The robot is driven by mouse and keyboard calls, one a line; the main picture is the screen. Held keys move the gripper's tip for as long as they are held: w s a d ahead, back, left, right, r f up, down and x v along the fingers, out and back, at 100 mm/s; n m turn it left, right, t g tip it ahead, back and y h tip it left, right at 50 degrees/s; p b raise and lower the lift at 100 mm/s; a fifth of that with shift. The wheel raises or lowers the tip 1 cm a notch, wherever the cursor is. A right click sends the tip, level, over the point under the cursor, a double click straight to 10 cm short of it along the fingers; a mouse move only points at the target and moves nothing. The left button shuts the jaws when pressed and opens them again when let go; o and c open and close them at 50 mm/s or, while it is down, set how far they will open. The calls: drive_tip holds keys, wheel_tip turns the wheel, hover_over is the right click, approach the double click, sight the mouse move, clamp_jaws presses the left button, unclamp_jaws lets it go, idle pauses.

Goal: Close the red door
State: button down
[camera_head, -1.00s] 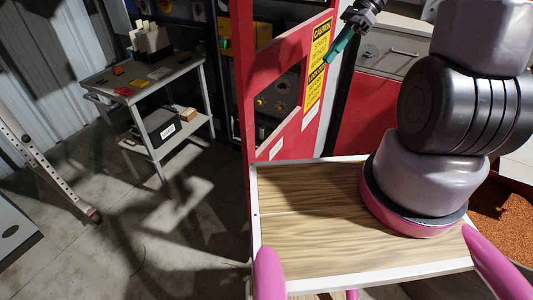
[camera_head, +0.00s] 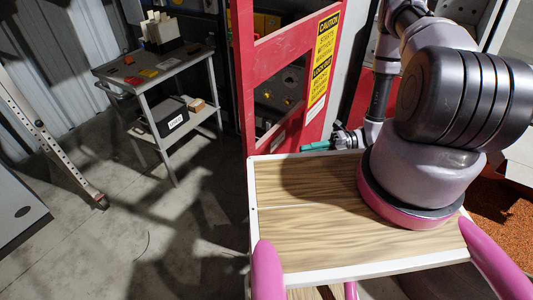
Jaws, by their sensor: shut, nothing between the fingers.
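The red door (camera_head: 291,45) is a red frame with window openings and a yellow caution label (camera_head: 323,60). It stands open, swung out toward me, just past the far edge of my wooden top. My gripper (camera_head: 318,146) has teal fingers and is low, close to the lower right part of the door. The fingers are shut and empty, pointing left. I cannot tell whether they touch the door. The door's lower part is hidden behind my wooden top.
A grey cart (camera_head: 160,66) with a black box (camera_head: 160,117) on its lower shelf stands at the left. A ladder (camera_head: 45,135) leans at far left. Orange-brown granules (camera_head: 497,212) lie at the right. The concrete floor between the cart and my base is clear.

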drive_tip(key=f+m, duration=0.1)
drive_tip(key=f, duration=0.1)
approach(254, 154)
drive_tip(key=s+a, duration=0.3)
drive_tip(key=shift+w+a+f+t, duration=0.15)
drive_tip(key=shift+w+a+t, duration=0.15)
drive_tip(key=shift+w+a, duration=0.95)
drive_tip(key=shift+s+a, duration=0.1)
